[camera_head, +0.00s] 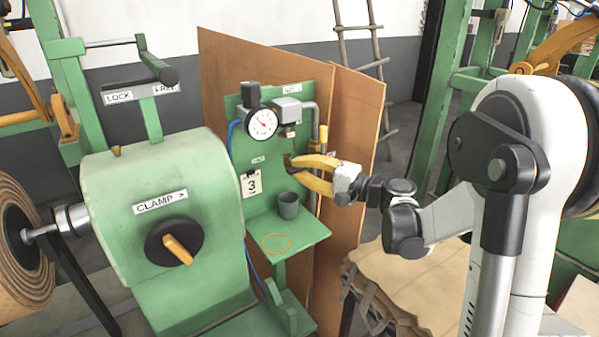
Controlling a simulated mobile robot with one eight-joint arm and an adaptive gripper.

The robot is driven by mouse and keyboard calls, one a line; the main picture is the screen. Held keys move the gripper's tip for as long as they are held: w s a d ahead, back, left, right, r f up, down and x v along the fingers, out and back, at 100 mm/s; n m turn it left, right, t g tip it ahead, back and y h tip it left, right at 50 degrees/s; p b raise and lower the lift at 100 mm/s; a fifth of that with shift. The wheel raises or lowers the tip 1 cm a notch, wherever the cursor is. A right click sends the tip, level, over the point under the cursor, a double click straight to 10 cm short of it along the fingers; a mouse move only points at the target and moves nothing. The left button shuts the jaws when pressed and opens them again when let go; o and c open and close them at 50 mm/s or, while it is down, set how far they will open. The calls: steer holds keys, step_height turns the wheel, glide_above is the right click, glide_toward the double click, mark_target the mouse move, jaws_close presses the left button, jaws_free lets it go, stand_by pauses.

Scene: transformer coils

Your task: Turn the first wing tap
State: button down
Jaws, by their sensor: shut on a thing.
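My gripper (291,167) has yellow fingers and reaches in from the right to the green upright panel (241,160). Its fingertips are closed at a small dark fitting on the panel, above the grey cup; this looks like the wing tap, mostly hidden by the fingers. Which way its wings point cannot be told. A round white dial gauge (261,124) with a red needle sits above and left of the fingers. A grey box (287,110) with a pipe is above them.
A dark grey cup (288,205) stands on the green shelf (308,230), close below my gripper. An orange ring (276,244) marks the shelf's front. A card reading 3 (251,184) hangs left. The green clamp machine (170,205) fills the left. Brown boards (355,130) stand behind.

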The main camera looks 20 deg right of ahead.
steer(key=shift+m, duration=0.4)
steer(key=c, duration=1.5)
jaws_free()
steer(key=v, duration=1.2)
steer(key=shift+a+f, duration=0.1)
steer(key=shift+f, duration=0.1)
